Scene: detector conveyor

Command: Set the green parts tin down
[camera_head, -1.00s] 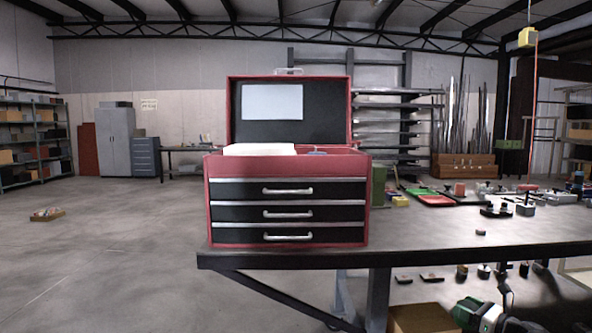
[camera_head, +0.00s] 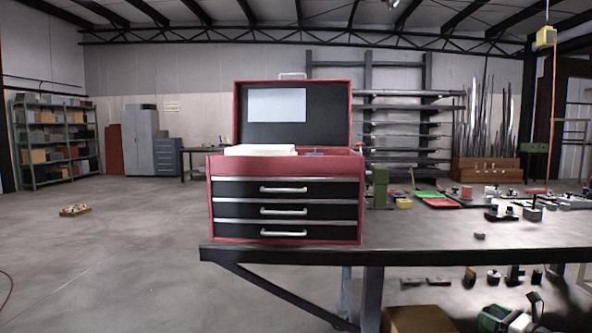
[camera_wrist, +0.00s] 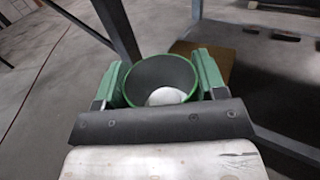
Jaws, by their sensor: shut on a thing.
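The green parts tin (camera_wrist: 158,106) shows in the wrist view as a round, open-topped can with a bright green rim and a dark inside. Something white and rounded lies in it. My gripper (camera_wrist: 162,85) is shut on the tin, with a green-padded finger on its left and right sides. The tin is upright as far as the wrist view shows; its base is hidden by my gripper.
A red toolbox (camera_head: 285,236) with a raised lid stands at the left end of the dark workbench (camera_head: 440,234). Small parts and trays lie on the bench to the right. A brown cardboard box (camera_wrist: 222,60) and a bench leg (camera_wrist: 117,28) are close beyond the tin. Open floor lies left.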

